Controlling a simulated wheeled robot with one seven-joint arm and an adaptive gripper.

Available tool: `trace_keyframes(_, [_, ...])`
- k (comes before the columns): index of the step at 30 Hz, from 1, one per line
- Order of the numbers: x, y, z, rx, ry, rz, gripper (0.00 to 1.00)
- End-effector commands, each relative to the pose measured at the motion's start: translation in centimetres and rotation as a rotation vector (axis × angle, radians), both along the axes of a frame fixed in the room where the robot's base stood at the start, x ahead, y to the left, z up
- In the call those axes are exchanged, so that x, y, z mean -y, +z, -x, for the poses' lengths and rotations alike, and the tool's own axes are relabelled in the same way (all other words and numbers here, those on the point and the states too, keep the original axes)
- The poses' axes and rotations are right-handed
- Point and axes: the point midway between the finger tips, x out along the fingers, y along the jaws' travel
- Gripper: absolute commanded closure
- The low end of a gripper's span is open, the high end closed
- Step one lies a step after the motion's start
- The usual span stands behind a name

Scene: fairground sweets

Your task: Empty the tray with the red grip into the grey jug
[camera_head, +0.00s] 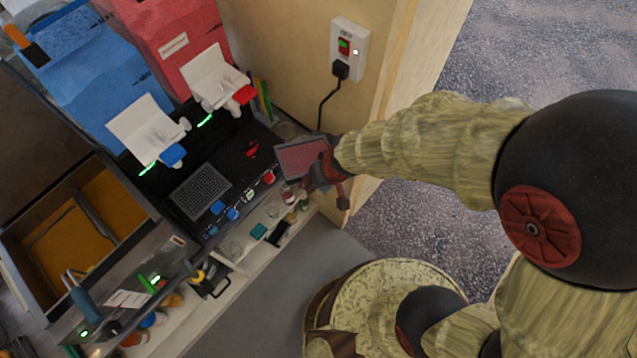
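In the head view my gripper (325,188) is a small dark and red shape at the right end of the counter. A flat reddish panel with a grey rim (298,156), which looks like a tray, lies right against it. The gripper covers the panel's right side, so I cannot tell whether the fingers hold it or are only in front of it. No red grip is clear on it. A dark grey mesh-like panel (200,191) lies on the black counter to the left. A greyish round shape (287,130) behind the reddish panel may be the grey jug; it is partly hidden.
Two white open-lidded devices, one with a blue part (172,155) and one with a red part (244,95), stand at the counter's back. Small jars and blocks line the front shelf. Grey floor lies in front.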

Motion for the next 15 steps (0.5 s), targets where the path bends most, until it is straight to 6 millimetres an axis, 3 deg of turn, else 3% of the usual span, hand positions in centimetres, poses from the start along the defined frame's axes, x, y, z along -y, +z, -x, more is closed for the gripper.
trace_keyframes(15, [0.33,0.02,-0.58,-0.108,-0.006,-0.058,1.00])
